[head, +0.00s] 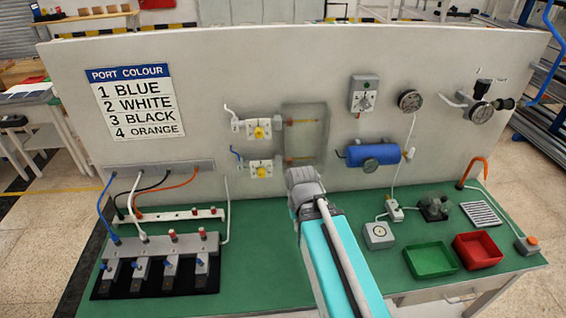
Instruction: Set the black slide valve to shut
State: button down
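A row of several grey valve blocks (158,270) with small blue levers stands on a black base at the left front of the green bench. A grey manifold with red-topped fittings runs behind them. Blue, white, black and orange hoses hang from a strip on the upright panel. My arm reaches up from the bottom middle, well right of these blocks. My gripper's fingers do not show.
A port colour sign (131,102) lists 1 blue, 2 white, 3 black, 4 orange. A translucent cover (305,112), gauges and a blue tank (373,155) are on the panel. Green (431,273) and red (478,263) trays sit at right. The bench between blocks and arm is clear.

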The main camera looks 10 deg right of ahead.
aim_at(508, 104)
jog(key=z, duration=1.65)
